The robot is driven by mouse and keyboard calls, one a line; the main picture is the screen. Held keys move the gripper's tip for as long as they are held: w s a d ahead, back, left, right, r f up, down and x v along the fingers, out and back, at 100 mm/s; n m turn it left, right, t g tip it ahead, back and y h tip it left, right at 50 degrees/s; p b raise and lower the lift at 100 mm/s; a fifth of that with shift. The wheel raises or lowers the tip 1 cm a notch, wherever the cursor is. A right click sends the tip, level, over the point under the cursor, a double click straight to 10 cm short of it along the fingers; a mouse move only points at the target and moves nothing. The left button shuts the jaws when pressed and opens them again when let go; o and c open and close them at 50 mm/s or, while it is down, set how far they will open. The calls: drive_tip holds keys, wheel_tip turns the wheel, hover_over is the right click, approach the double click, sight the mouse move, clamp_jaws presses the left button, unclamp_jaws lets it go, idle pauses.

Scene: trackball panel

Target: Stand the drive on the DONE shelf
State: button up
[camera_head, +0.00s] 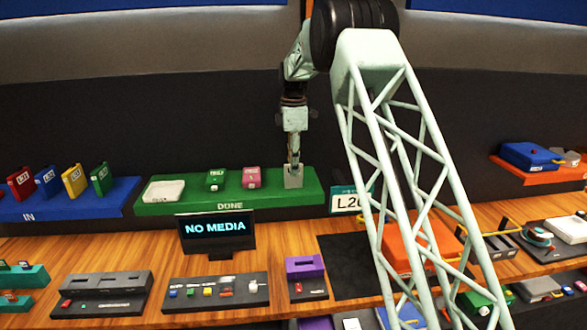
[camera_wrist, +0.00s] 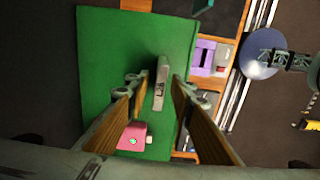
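The grey drive (camera_head: 293,179) stands upright near the right end of the green DONE shelf (camera_head: 230,200), and its base appears to rest on the shelf. In the wrist view the drive (camera_wrist: 160,84) shows its narrow labelled edge between my fingers. My gripper (camera_head: 294,162) is above it, pointing down. In the wrist view my gripper (camera_wrist: 162,82) is open, with a gap on both sides of the drive.
A pink drive (camera_head: 251,177) and a green drive (camera_head: 215,180) stand to the left, beside a flat white piece (camera_head: 164,191). The blue IN shelf (camera_head: 75,211) holds several drives. A screen (camera_head: 216,230) reads NO MEDIA.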

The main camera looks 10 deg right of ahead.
wheel_tip(320, 180, up, 12)
idle(0.7)
idle(0.8)
